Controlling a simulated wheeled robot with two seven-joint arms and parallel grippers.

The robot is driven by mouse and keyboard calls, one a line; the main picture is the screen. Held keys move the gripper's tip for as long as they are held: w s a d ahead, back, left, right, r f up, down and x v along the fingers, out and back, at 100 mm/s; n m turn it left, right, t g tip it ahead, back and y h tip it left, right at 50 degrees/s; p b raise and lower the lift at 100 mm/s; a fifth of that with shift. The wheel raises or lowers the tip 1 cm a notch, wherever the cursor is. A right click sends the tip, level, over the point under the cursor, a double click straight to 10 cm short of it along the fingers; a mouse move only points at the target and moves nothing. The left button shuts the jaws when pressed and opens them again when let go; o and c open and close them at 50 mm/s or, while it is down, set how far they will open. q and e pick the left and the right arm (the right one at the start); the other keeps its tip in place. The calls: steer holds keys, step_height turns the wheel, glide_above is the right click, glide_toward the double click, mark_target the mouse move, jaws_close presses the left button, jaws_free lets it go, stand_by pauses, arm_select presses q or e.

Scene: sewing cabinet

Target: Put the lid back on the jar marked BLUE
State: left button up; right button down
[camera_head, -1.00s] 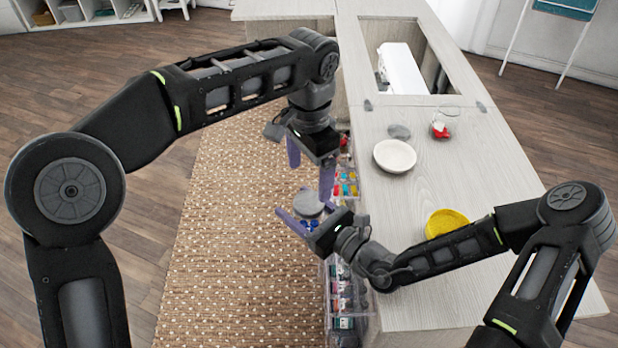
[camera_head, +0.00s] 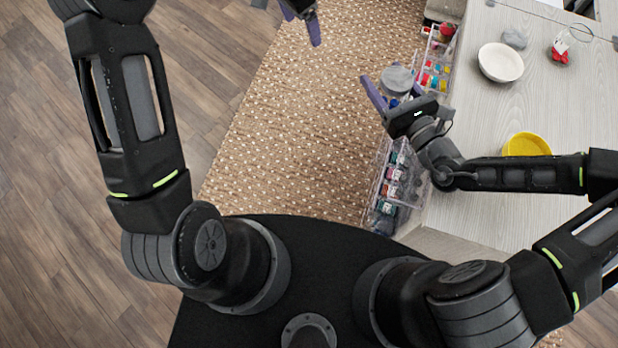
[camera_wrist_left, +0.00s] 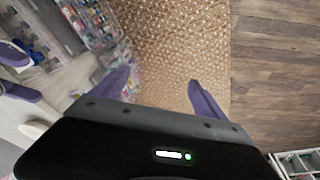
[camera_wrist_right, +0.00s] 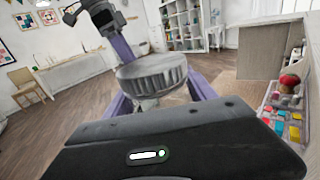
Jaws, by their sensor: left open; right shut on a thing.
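A round grey ridged lid (camera_wrist_right: 152,74) sits on top of a clear jar (camera_wrist_right: 150,103) between the fingers of my right gripper (camera_head: 390,92). The lid (camera_head: 397,78) also shows from above in the head view, with some blue below it. The jar's marking cannot be read, and I cannot tell whether the lid is fully seated. My right gripper is shut on the jar, over the rug beside the table. My left gripper (camera_head: 300,22) is open and empty, apart from the lid, at the top of the head view. Its fingers (camera_wrist_left: 158,80) are spread over the rug.
The pale table (camera_head: 490,115) holds a white bowl (camera_head: 500,62), a yellow bowl (camera_head: 526,144), a grey disc (camera_head: 515,38) and a glass jar with red contents (camera_head: 560,50). Clear trays of coloured items (camera_head: 440,55) and (camera_head: 392,185) hang along the table's side. The rug is open.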

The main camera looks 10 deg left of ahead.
arm_select(q)
steer(key=s+a+f+n, duration=0.2)
steer(key=a+f, duration=0.3)
steer(key=f, duration=0.2)
steer(key=s+d+f+n+h, duration=0.2)
steer(key=s+d+f, duration=0.55)
steer(key=f, duration=0.25)
steer(key=s+d+f+n, duration=0.2)
steer(key=s, duration=0.5)
steer(key=s+d+f+n, duration=0.1)
steer(key=s+d+f, duration=0.1)
steer(key=s, duration=0.6)
steer(key=s+d+f+n+g, duration=0.1)
steer(key=s+f, duration=0.3)
steer(key=s, duration=0.4)
steer(key=shift+s+d+n+h, duration=0.25)
steer(key=shift+d+n+h, duration=0.05)
steer(key=shift+d+n, duration=0.55)
steer(key=shift+d, duration=0.1)
